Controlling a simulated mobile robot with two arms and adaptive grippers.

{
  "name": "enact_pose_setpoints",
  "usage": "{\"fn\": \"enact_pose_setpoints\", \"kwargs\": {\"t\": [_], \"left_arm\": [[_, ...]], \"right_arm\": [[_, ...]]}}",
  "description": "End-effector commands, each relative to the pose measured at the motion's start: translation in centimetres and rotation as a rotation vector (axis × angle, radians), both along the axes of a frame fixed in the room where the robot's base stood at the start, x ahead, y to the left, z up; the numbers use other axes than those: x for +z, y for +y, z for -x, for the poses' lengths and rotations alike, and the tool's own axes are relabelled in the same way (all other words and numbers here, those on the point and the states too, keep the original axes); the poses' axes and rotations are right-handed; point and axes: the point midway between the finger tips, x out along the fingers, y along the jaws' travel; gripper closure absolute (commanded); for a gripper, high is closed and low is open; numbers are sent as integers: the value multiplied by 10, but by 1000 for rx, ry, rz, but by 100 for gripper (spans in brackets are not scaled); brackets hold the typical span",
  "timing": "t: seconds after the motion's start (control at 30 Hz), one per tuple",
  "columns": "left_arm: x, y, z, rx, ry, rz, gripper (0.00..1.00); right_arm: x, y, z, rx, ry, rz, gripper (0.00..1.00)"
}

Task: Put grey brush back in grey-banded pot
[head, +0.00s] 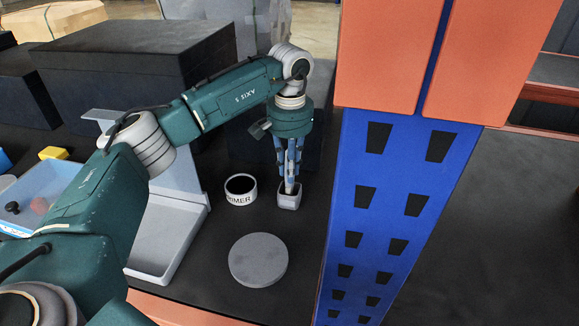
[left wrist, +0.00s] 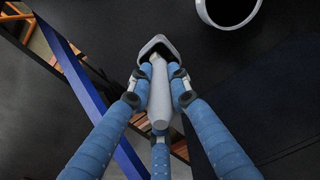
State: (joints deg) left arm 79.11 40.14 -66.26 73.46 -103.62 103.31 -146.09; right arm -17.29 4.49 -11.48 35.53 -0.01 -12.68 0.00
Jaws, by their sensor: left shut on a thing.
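My left gripper (head: 289,180) points down, its blue fingers shut on the grey brush (left wrist: 159,95). In the head view the brush's pale lower part shows between the fingertips. My right gripper is not in view.
A grey round disc (head: 258,260) lies in front. A blue perforated upright (head: 391,210) rises close on the right. A pale tray (head: 163,238) and dark boxes (head: 130,65) are at left.

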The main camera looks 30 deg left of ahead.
Motion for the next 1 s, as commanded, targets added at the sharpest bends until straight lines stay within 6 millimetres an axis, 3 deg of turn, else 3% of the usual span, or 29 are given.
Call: {"fn": "enact_pose_setpoints", "kwargs": {"t": [0.07, 0.1, 0.17, 0.57, 1.0], "left_arm": [[-2, 0, 1, 0, 4, -1, 100], [-2, 0, 1, 0, 5, -2, 76], [-2, 0, 1, 0, 5, -1, 64], [6, 0, 0, 0, 1, 0, 63], [90, -2, 0, 0, 0, 1, 63]], "right_arm": [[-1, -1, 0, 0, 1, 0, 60], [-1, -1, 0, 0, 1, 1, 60], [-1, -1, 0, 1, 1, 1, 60], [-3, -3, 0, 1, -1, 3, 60], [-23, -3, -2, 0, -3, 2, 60]]}}
